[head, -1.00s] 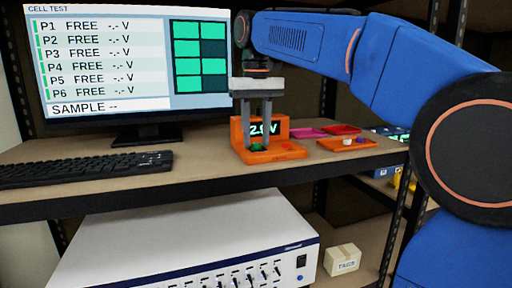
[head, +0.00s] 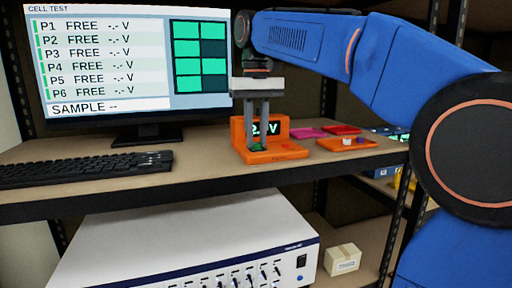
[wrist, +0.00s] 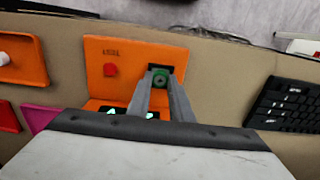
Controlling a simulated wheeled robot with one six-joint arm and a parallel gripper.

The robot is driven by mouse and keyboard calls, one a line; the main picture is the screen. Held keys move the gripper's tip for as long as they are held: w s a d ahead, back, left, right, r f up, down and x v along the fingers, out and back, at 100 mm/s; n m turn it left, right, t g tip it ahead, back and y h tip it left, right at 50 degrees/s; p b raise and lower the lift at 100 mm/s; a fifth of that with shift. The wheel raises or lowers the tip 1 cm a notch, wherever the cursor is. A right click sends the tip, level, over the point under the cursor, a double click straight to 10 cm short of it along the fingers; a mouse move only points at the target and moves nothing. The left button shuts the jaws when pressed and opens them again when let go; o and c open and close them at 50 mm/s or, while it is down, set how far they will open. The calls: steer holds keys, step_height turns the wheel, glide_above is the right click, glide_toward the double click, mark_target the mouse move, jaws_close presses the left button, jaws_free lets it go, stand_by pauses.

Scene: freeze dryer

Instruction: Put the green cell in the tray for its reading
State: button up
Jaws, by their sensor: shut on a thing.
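The green cell (wrist: 160,78) is between my gripper's fingertips (wrist: 159,84) in the wrist view, over the orange tester's base. The head view shows only a little of the green cell (head: 258,148), low at the tips of my gripper (head: 257,147). My gripper is shut on it and points down. The orange tester (head: 290,148) stands on the shelf, with a lit voltage display behind the fingers, partly hidden. A red button (wrist: 110,70) sits on its base. I cannot tell whether the cell touches the base.
An orange tray (head: 330,146) with a white and a dark piece lies right of the tester. Magenta (head: 305,132) and red (head: 342,129) trays lie behind. The keyboard (head: 85,168) and monitor (head: 130,60) are left; the monitor lists positions as FREE and SAMPLE as blank.

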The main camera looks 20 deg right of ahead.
mark_target(256, 143)
steer(key=shift+r, duration=0.2)
steer(key=shift+r, duration=2.3)
